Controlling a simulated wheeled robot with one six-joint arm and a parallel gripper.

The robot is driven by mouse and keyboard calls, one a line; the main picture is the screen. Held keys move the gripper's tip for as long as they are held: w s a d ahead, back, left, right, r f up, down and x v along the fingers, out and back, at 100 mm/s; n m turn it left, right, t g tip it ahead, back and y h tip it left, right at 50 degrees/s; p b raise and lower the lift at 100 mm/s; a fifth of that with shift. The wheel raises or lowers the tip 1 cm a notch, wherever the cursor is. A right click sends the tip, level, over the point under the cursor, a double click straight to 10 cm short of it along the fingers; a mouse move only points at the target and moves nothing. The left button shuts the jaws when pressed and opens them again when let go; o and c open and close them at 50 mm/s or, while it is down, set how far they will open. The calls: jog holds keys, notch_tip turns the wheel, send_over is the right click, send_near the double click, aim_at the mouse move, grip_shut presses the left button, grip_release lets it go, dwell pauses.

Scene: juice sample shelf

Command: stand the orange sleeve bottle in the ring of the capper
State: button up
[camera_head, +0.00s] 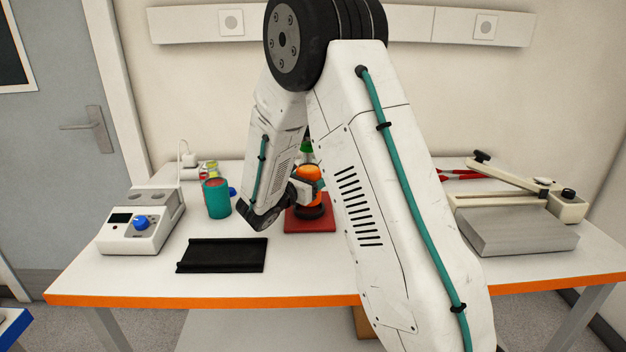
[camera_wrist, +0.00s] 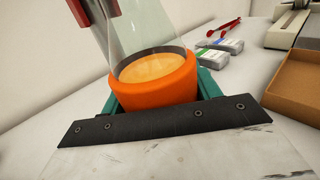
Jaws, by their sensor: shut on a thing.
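The orange sleeve bottle (camera_head: 309,173) is a clear vessel with a thick orange band. In the wrist view its orange sleeve (camera_wrist: 155,85) is between the teal fingers of my gripper (camera_wrist: 160,92), with amber contents visible inside. My gripper (camera_head: 304,189) is shut on the sleeve and partly hidden by my arm in the head view. The capper has a red base (camera_head: 300,226) and a dark ring (camera_head: 314,212). The bottle is over the ring in the head view; I cannot tell whether its bottom is inside it. A red and grey upright (camera_wrist: 98,18) shows behind the bottle.
Left of the capper stand a teal cup (camera_head: 216,199) and a white device with a blue knob (camera_head: 137,235). A black tray (camera_head: 221,256) lies in front. A brown open box (camera_wrist: 296,88) shows in the wrist view.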

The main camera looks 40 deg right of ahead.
jog(key=shift+f, duration=0.4)
jog(key=shift+f, duration=1.05)
dwell(0.7)
jog(key=o, duration=1.2)
jog(key=shift+o, duration=0.2)
jog(key=shift+a, duration=0.15)
